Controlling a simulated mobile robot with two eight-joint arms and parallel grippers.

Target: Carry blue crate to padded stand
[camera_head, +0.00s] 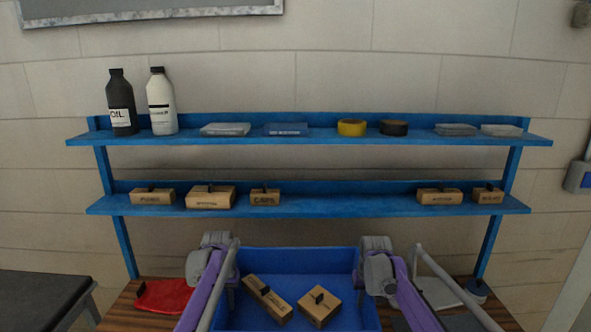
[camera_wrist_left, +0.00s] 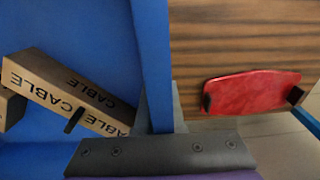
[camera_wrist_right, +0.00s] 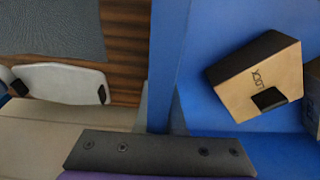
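The blue crate (camera_head: 300,260) sits on a wooden bench at the bottom centre of the head view and holds two cardboard boxes. My left gripper (camera_head: 231,284) is at its left wall. In the left wrist view the fingers (camera_wrist_left: 160,112) lie close on both sides of that blue wall, shut on it. My right gripper (camera_head: 362,285) is at the right wall, and in the right wrist view its fingers (camera_wrist_right: 160,112) flank that wall the same way. A dark flat-topped stand (camera_head: 42,293), apparently the padded stand, is partly in view at the far left.
Blue shelves (camera_head: 320,205) with bottles, boxes and tape stand behind. A gap separates bench and dark stand.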

